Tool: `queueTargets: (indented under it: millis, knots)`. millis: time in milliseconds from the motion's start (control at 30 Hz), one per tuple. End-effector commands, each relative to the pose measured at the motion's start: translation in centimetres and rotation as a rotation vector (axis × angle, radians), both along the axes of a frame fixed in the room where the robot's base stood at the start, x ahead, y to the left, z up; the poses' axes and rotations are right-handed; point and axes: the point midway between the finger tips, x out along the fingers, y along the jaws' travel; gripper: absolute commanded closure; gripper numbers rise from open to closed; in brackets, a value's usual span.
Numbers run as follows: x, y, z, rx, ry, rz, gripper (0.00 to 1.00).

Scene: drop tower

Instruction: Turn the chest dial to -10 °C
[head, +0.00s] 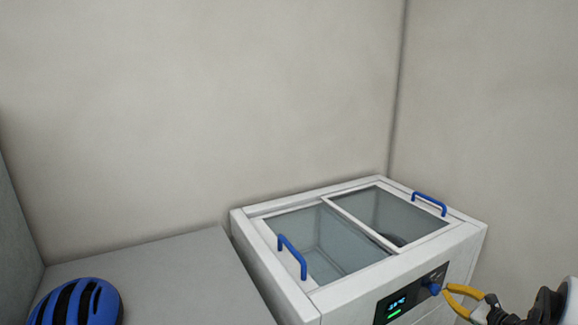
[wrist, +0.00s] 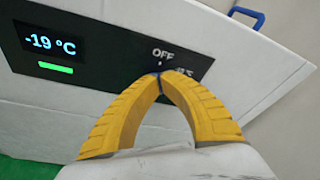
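The white chest (head: 345,288) has a black control panel (wrist: 110,45) on its front. The panel's display (wrist: 52,43) reads -19 °C, with a green bar below it. The blue chest dial (head: 434,288) is at the panel's right end. My gripper (head: 444,291) has yellow fingers whose tips come together at the dial. In the wrist view, my gripper (wrist: 160,76) covers most of the dial; only a sliver of blue shows between the tips, below the "OFF" mark. Another label right of the tips is partly hidden.
The chest's sliding glass lids (head: 335,235) are closed, with blue handles (head: 292,257) on top. A grey surface (head: 170,275) lies left of the chest, with a blue and black helmet (head: 82,303) on it. Walls stand behind and to the right.

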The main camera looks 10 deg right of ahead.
Motion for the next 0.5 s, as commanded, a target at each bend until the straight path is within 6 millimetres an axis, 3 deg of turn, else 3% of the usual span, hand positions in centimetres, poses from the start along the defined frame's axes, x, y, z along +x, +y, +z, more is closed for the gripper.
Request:
queueTargets:
  millis: [200, 500]
  knots:
    - [2.2, 0.9, 0.0, -0.002, 0.0, 0.001, 1.0]
    - [2.8, 1.1, 0.0, -0.002, 0.0, 0.0, 1.0]
